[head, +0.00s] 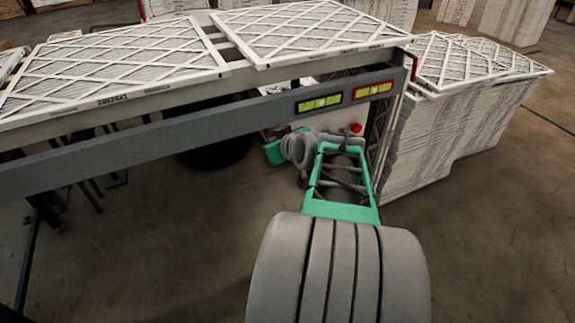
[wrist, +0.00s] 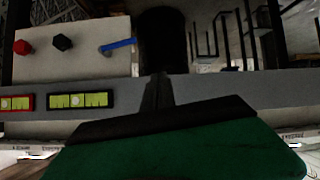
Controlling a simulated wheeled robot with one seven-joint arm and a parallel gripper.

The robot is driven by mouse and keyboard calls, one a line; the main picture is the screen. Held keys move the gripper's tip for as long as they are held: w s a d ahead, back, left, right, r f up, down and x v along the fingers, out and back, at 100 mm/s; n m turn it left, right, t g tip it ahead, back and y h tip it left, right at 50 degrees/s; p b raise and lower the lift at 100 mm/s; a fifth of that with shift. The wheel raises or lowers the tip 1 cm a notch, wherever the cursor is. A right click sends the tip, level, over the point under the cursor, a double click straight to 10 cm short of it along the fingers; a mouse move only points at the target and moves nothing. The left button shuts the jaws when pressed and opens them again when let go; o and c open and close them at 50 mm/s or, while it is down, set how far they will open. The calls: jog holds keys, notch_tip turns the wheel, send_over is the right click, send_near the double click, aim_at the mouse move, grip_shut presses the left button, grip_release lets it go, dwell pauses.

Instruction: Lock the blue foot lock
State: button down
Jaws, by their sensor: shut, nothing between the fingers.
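A small blue lever (wrist: 118,45), which looks like the blue foot lock, sticks out from the right edge of a white box (wrist: 75,45) in the wrist view. Its state is not clear from this angle. In the head view the lever is hidden behind the grey rail and my arm. My gripper (wrist: 158,78) shows in the wrist view as dark fingers held together, with nothing between them. The fingertips appear below and right of the lever in the picture, over the grey rail, apart from the lever.
A grey rail (head: 200,125) with two level-like yellow-green labels (head: 320,103) runs beside my arm. White-framed filters (head: 310,32) lie on top of the frame. A red button (wrist: 22,47) and a black knob (wrist: 63,42) sit on the white box. Stacked filters (head: 440,125) stand at right.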

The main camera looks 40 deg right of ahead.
jog(key=shift+m+t+h, duration=0.3)
jog(key=shift+t+h, duration=0.2)
jog(key=shift+h, duration=0.2)
jog(key=d, duration=0.1)
jog(key=s+d, duration=0.1)
jog(key=d, duration=0.3)
jog(key=shift+s+d+f, duration=0.15)
jog(key=shift+s+d, duration=0.1)
jog(key=shift+s, duration=0.05)
jog(key=w+d+f+b, duration=0.2)
jog(key=w+d+f, duration=0.1)
jog(key=w+f, duration=0.4)
jog(key=shift+w+d+f, duration=0.25)
jog(key=shift+d+f, duration=0.1)
jog(key=shift+f, duration=0.2)
